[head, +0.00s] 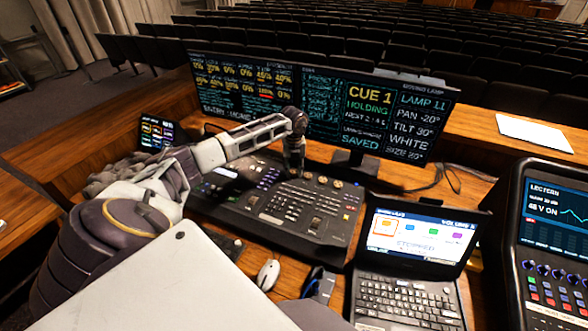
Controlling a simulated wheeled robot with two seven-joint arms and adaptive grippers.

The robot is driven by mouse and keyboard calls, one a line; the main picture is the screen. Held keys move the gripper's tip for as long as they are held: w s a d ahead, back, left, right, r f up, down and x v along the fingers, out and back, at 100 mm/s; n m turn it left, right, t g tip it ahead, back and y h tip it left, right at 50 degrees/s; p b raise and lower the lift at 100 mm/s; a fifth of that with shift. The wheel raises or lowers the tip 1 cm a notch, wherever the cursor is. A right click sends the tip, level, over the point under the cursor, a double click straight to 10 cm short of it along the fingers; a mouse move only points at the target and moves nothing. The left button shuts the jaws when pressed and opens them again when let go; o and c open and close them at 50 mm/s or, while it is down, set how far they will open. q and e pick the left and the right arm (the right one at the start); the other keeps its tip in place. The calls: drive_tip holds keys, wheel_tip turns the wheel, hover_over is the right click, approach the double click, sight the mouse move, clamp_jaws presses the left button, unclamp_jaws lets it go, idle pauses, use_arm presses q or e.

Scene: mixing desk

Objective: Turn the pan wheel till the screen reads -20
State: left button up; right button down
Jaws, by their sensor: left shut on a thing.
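My left arm reaches in from the left over the black lighting desk (290,215). My left gripper (294,172) points down at the desk's upper edge, at the left end of a row of small round wheels (337,184). It is shut on the pan wheel, which its fingers mostly hide. The right-hand monitor screen (415,120) reads LAMP 11, PAN -20°, TILT 30°, WHITE and a size line. My right gripper is not in view.
A wide monitor (240,88) stands behind the desk. An open laptop (415,265) is at the right, with a lectern audio unit (550,240) beyond it. A white mouse (269,274) lies in front. White paper (535,132) lies at the back right.

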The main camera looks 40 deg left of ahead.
sight(294, 171)
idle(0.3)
use_arm(q)
drive_tip(key=o, duration=0.8)
wheel_tip(294, 171, up, 12)
idle(0.5)
idle(0.6)
